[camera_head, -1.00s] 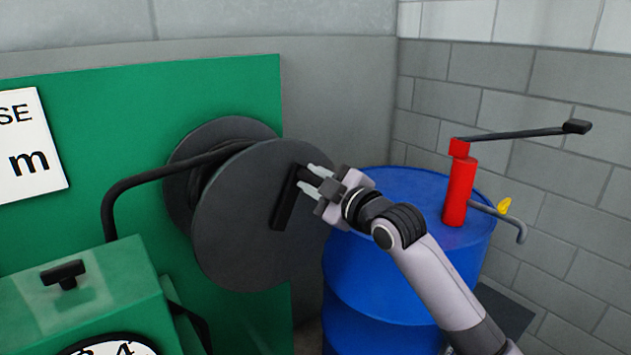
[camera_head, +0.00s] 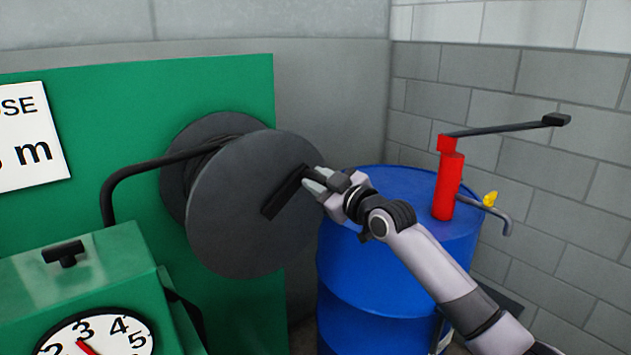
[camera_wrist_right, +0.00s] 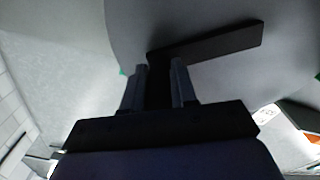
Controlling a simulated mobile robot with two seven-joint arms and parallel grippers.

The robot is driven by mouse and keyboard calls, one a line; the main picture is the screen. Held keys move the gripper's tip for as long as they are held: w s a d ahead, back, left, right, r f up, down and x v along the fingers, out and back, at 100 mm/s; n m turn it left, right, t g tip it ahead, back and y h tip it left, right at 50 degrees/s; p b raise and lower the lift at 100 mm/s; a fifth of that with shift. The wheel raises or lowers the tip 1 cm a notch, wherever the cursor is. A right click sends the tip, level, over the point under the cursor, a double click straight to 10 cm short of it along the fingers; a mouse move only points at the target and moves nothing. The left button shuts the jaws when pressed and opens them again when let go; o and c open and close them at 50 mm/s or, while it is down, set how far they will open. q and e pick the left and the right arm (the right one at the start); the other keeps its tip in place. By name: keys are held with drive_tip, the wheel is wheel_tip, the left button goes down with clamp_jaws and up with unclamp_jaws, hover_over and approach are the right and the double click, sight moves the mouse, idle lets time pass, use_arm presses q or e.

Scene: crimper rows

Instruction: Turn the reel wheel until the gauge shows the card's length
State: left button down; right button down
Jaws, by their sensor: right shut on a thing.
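The reel wheel (camera_head: 235,225) is a dark grey disc in front of a green panel, with a black crank arm (camera_head: 282,196) on its face. My right gripper (camera_head: 316,180) is shut on the crank's handle at the arm's upper right end. In the right wrist view the handle (camera_wrist_right: 158,88) stands between the two fingers, and the crank arm runs off to the right. The gauge (camera_head: 98,338) is a white dial at the lower left, cut off by the frame; its red needle shows near the 3. The card (camera_head: 30,135) is partly cut off and reads "OSE" and "m". My left gripper is out of view.
A blue drum (camera_head: 355,280) stands right of the reel, behind my right arm. It carries a red pump (camera_head: 449,185) with a long black lever and a yellow tap. A black hose (camera_head: 125,187) curves from the reel to the green gauge box (camera_head: 85,275).

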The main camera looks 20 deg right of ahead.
drive_tip(key=shift+d+f, duration=0.1)
drive_tip(key=shift+f, duration=0.1)
drive_tip(key=c, duration=0.9)
unclamp_jaws()
drive_tip(key=shift+w, duration=0.1)
drive_tip(key=v, duration=0.7)
drive_tip(key=shift+b, duration=0.4)
drive_tip(key=shift+r, duration=0.1)
